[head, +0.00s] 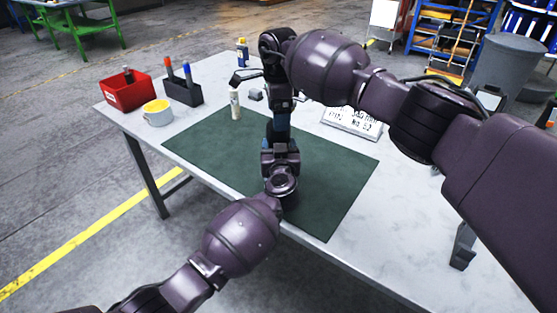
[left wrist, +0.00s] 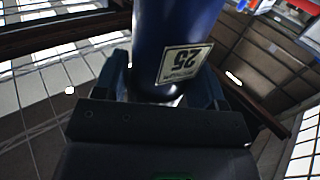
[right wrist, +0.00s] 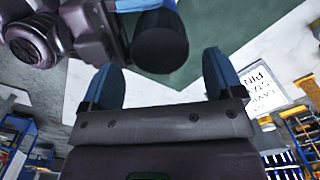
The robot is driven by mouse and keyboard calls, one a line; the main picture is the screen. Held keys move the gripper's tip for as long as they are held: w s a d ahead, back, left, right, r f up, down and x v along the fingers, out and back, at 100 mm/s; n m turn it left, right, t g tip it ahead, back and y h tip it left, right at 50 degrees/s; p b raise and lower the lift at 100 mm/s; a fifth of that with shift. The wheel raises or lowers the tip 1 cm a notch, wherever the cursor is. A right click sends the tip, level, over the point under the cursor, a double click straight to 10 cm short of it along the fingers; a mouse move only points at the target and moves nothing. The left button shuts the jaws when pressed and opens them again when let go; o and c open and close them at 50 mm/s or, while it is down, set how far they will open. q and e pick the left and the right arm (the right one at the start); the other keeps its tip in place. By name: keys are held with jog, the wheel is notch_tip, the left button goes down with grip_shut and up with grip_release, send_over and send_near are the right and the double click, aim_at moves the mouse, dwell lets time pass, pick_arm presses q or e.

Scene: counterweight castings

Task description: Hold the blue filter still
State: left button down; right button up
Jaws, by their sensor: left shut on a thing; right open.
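The blue filter (left wrist: 175,30) fills the top middle of the left wrist view, with a pale label reading 25 upside down in that picture. My left gripper (left wrist: 155,95) is shut on it, a finger at each side. In the head view the left gripper (head: 279,136) is over the green mat, and arm parts largely hide the filter. My right gripper (right wrist: 160,75) is open, its two blue fingers apart. A dark round cylinder end (right wrist: 160,42) shows ahead between them, too dark to identify surely. In the head view the right gripper (head: 281,106) is just above the left one.
The green mat (head: 335,185) covers the middle of the table (head: 215,78). A red bin (head: 128,92), a black pen holder (head: 183,92), a yellow tub (head: 157,113) and a white bottle (head: 235,104) stand left. A lettered white sign (head: 352,123) is at the right. The mat's right part is clear.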

jog(key=shift+f, duration=2.9)
jog(key=c, duration=0.9)
jog(key=shift+m, duration=1.7)
jog(key=o, duration=1)
jog(key=shift+r, duration=0.1)
